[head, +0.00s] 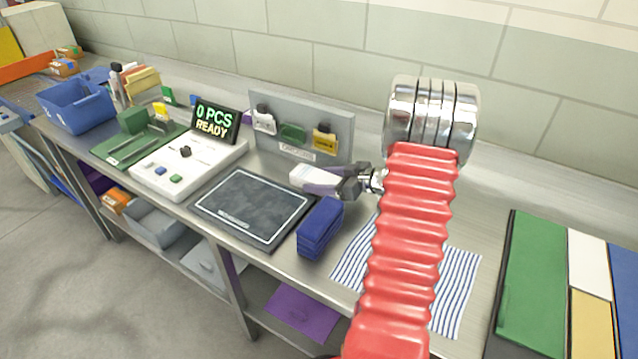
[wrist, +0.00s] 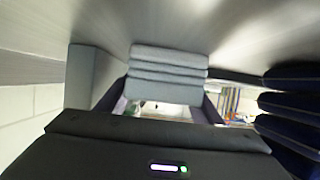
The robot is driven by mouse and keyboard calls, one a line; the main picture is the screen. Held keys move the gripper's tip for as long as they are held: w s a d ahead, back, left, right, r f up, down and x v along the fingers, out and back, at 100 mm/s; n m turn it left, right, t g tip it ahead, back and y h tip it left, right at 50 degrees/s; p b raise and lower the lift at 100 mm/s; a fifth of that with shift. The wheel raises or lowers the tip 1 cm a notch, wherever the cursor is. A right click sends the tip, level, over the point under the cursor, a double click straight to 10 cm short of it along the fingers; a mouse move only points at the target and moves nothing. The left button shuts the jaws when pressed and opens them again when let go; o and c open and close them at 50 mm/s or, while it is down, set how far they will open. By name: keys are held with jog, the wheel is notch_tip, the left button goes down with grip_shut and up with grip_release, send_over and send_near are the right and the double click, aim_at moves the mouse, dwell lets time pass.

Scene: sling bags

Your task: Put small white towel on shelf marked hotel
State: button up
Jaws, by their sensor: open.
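A small white folded towel (head: 306,175) is at my gripper (head: 328,186) in the head view, above the bench beside the black pad. In the wrist view the folded towel (wrist: 168,66) shows as pale grey stacked layers just beyond and between the dark fingers. My gripper is open, with the fingers on either side of the towel's near end; I cannot tell whether they touch it. No shelf marked hotel can be read in either view.
A dark blue folded stack (head: 320,228) stands close in front of my gripper. A black pad (head: 252,207) lies left of it, a grey upright board (head: 340,127) with hanging tags behind, a striped cloth (head: 458,285) at right. Coloured panels (head: 545,280) lie far right.

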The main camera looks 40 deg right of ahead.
aim_at(319, 179)
jog(key=shift+c, duration=0.7)
jog(key=c, duration=0.8)
jog(key=shift+c, duration=0.2)
jog(key=shift+a, duration=0.1)
jog(key=shift+s+a+r, duration=0.1)
jog(key=shift+a+r, duration=0.2)
jog(key=shift+r, duration=0.15)
notch_tip(319, 179, up, 11)
jog(key=s+a, duration=0.2)
jog(key=a, duration=0.7)
jog(key=s+a, duration=0.3)
jog(key=a, duration=0.6)
jog(key=shift+s+a+f, duration=0.2)
jog(key=shift+a, duration=0.05)
